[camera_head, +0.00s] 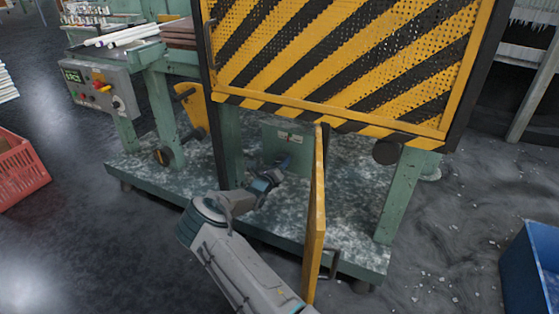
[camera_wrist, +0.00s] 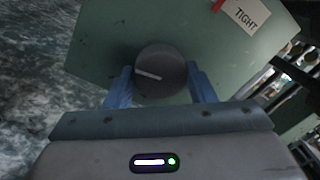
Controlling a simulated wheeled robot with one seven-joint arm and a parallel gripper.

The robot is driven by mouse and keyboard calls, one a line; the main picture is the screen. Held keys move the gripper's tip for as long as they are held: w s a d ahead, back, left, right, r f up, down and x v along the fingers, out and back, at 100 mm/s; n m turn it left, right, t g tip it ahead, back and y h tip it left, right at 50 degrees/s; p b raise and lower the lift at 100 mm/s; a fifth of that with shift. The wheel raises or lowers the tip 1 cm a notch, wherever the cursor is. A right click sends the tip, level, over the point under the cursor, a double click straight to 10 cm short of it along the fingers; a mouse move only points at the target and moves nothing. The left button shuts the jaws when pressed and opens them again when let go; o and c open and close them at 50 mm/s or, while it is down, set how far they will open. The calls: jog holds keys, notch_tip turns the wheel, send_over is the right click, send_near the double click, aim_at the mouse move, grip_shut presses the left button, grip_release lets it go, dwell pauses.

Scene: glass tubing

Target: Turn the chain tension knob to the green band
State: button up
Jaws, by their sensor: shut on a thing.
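The chain tension knob (camera_wrist: 160,72) is a dark round knob with a pale pointer line, on a green panel (camera_wrist: 110,40) in the wrist view. The line lies nearly level, slightly tilted. My gripper (camera_wrist: 161,82) has its blue fingers on both sides of the knob, shut on it. A label reading TIGHT (camera_wrist: 247,15) and a bit of red band (camera_wrist: 218,5) show at the top right of the panel. No green band can be made out. In the head view my gripper (camera_head: 272,177) reaches to the green panel (camera_head: 290,140) under the machine; the knob is hidden there.
An open yellow door (camera_head: 316,220) stands just right of my arm. The yellow-and-black striped guard (camera_head: 335,60) hangs above. A control box (camera_head: 98,88) is at the left, a red crate (camera_head: 18,162) at far left, a blue bin (camera_head: 532,268) at right.

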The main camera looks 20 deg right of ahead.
jog(key=shift+n+p, duration=0.55)
jog(key=shift+n, duration=1.25)
jog(key=o, duration=1)
jog(key=p+v, duration=0.2)
jog(key=v, duration=1.2)
jog(key=shift+d+f, duration=0.1)
jog(key=shift+d, duration=0.05)
